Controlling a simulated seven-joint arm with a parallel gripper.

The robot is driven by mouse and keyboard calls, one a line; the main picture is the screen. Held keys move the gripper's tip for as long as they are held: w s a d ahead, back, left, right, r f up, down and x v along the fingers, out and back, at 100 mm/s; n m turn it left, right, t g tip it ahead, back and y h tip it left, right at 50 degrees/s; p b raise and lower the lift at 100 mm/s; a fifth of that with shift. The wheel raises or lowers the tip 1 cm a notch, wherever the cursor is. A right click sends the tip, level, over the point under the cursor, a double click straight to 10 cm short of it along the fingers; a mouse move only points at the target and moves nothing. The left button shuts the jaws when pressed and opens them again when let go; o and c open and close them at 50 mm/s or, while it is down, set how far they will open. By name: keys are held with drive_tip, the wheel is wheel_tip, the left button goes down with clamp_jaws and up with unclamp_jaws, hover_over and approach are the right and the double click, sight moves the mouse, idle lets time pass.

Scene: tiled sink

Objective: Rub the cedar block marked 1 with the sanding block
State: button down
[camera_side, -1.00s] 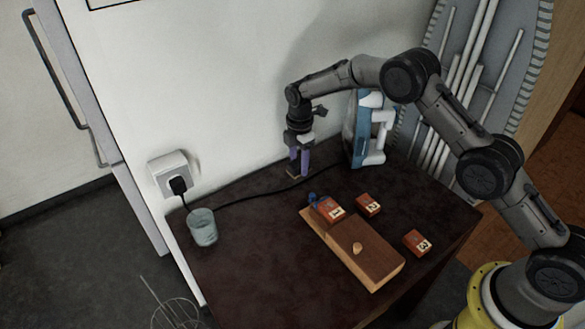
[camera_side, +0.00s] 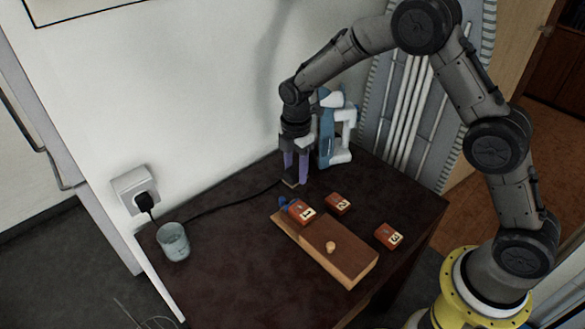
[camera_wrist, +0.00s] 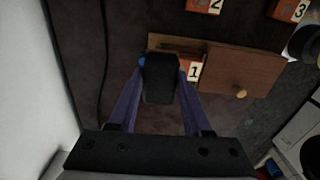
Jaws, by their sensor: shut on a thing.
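The cedar block marked 1 (camera_side: 302,211) is reddish brown with a pale number label. It lies on the far end of a wooden panel with a knob (camera_side: 340,248). In the wrist view block 1 (camera_wrist: 194,72) is partly hidden behind my right finger. My gripper (camera_side: 293,180) points down behind block 1, apart from it, its purple fingers shut on a dark block, seemingly the sanding block (camera_wrist: 160,80). In the side view only its lower edge shows, with a tan tint. Its height above the table is hard to tell.
Blocks marked 2 (camera_side: 338,203) and 3 (camera_side: 388,236) lie on the dark table right of the panel. A small blue thing (camera_side: 284,202) sits beside block 1. A glass (camera_side: 173,242), a black cord (camera_side: 218,205) and a blue-white appliance (camera_side: 337,138) stand around; the left front table is clear.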

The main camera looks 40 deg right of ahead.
drive_tip(key=c, duration=1)
unclamp_jaws()
drive_tip(key=c, duration=0.5)
